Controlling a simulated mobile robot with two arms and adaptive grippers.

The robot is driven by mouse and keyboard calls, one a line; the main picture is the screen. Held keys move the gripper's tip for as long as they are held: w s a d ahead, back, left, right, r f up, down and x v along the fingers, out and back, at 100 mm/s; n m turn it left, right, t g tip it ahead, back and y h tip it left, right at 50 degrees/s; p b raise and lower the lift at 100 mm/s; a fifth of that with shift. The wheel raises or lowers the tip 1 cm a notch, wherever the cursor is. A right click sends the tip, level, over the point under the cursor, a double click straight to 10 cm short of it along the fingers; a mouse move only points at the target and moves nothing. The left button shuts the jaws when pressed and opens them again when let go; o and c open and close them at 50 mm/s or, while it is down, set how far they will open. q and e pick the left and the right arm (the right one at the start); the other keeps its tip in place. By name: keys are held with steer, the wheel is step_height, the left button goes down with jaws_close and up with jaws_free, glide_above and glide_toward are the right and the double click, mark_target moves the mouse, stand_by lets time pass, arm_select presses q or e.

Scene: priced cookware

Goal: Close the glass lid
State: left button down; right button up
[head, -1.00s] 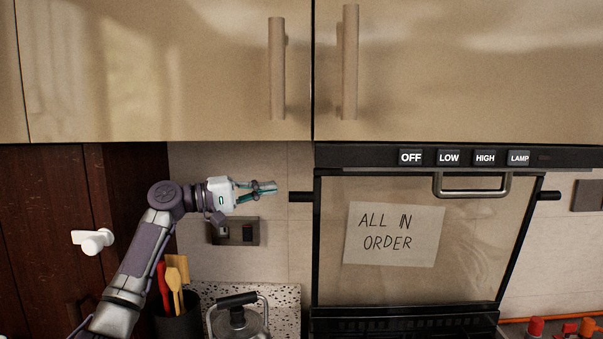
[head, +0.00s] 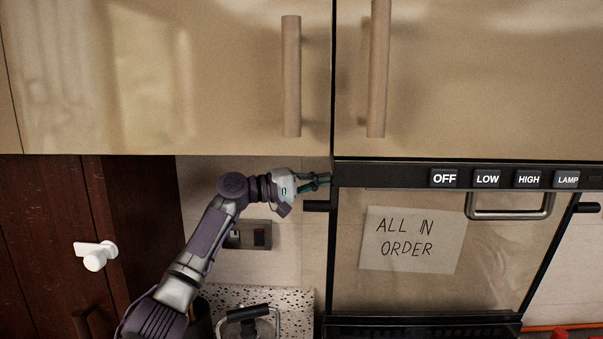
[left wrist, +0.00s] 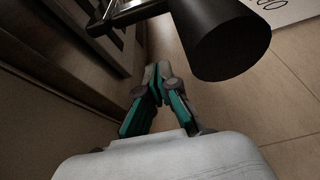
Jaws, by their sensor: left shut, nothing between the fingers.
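The glass lid (head: 400,297) stands upright, tilted open behind the stove, with dark side bars and a metal handle (head: 510,208) at its top edge. A black peg (head: 317,206) sticks out from its upper left side; in the left wrist view a large black cylinder (left wrist: 222,38), apparently this peg, is close by. My left gripper (head: 318,182) is just above the peg at the lid's upper left corner, shut and empty. Its fingertips also show in the left wrist view (left wrist: 157,75); whether they touch the lid I cannot tell. My right gripper is out of view.
A paper note (head: 410,240) reading "ALL IN ORDER" is on the lid. The black hood strip (head: 400,175) with buttons and the cabinets (head: 220,80) are above.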

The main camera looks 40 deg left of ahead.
arm_select(q)
steer(key=s, duration=0.1)
steer(key=s+d, duration=0.1)
steer(key=s+p, duration=0.1)
steer(key=shift+s+d+f, duration=0.15)
steer(key=shift+s+d, duration=0.1)
steer(key=shift+d, duration=0.15)
steer(key=shift+s+d+f, duration=0.1)
steer(key=shift+d, duration=0.05)
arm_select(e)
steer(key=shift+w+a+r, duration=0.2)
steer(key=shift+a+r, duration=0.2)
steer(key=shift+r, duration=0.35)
